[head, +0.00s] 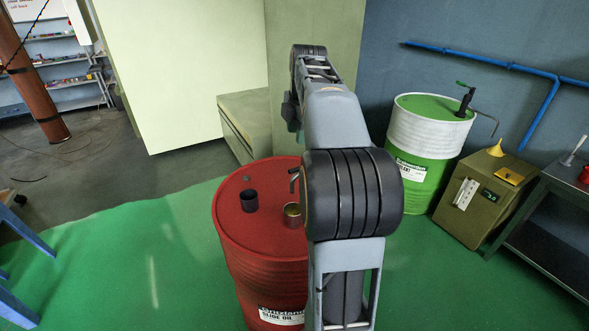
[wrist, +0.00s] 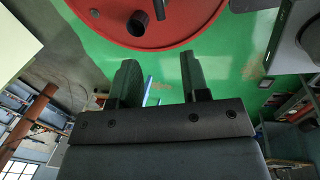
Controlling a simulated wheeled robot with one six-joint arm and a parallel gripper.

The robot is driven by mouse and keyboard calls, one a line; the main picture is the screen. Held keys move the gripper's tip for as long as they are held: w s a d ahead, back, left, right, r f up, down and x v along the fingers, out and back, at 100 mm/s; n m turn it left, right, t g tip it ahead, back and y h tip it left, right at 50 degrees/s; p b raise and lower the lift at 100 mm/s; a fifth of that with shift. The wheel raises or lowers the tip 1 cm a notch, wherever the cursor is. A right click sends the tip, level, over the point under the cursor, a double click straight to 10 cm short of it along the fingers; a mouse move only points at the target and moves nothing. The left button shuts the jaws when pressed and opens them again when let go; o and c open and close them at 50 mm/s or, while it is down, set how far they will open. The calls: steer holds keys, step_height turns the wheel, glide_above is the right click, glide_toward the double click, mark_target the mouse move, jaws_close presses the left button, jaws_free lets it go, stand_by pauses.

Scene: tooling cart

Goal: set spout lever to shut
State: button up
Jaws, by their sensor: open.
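A red drum (head: 236,185) stands just left of my arm in the head view. On its lid are a short black cylinder (head: 249,201), a brass-coloured cup (head: 293,214) and a small dark bent fitting (head: 294,175), partly hidden by my arm. I cannot tell whether this fitting is the spout lever, or how it is set. In the wrist view the drum lid (wrist: 190,22) shows at the top, with the black cylinder (wrist: 138,24) on it. My gripper (wrist: 157,75) is open and empty, its two fingers apart, and it touches nothing visible. My arm mostly hides it in the head view.
A white and green drum (head: 425,130) at the right carries a pump with a green-tipped handle (head: 466,86) and a bent outlet pipe. Beside it are an olive box (head: 480,195) and a dark cart (head: 560,200).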

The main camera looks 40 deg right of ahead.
mark_target(294, 169)
steer(key=w+f, duration=0.1)
steer(key=f, duration=0.7)
steer(key=w+f, duration=0.1)
steer(key=f, duration=0.4)
steer(key=shift+w+d, duration=0.25)
steer(key=shift+w, duration=0.05)
jaws_close()
